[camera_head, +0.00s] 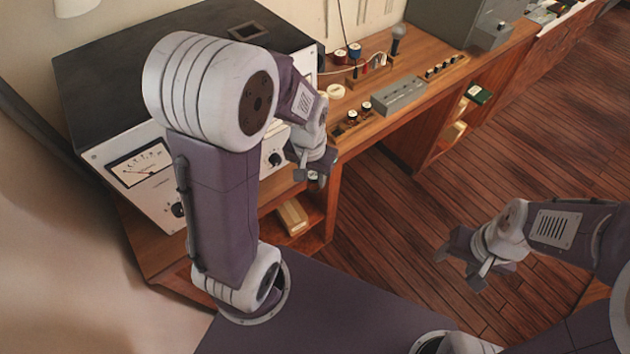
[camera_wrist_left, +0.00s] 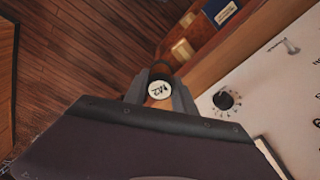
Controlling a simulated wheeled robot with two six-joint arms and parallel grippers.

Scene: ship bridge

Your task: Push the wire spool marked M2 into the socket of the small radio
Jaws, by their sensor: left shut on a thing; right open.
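The wire spool marked M2 (camera_wrist_left: 159,90) shows its white lettered end in the left wrist view, between the fingers of my left gripper (camera_wrist_left: 160,88). In the head view my left gripper (camera_head: 314,174) is shut on it, in front of the desk edge beside the large white-fronted set; the spool is mostly hidden there. A small grey box (camera_head: 400,96) on the desk may be the small radio; no socket can be made out. My right gripper (camera_head: 462,256) is open and empty above the floor at the right.
The large black-topped set (camera_head: 140,75) fills the desk's left end. A microphone (camera_head: 397,38) stands behind the grey box. Shelves open below; the wooden floor (camera_head: 400,210) is clear.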

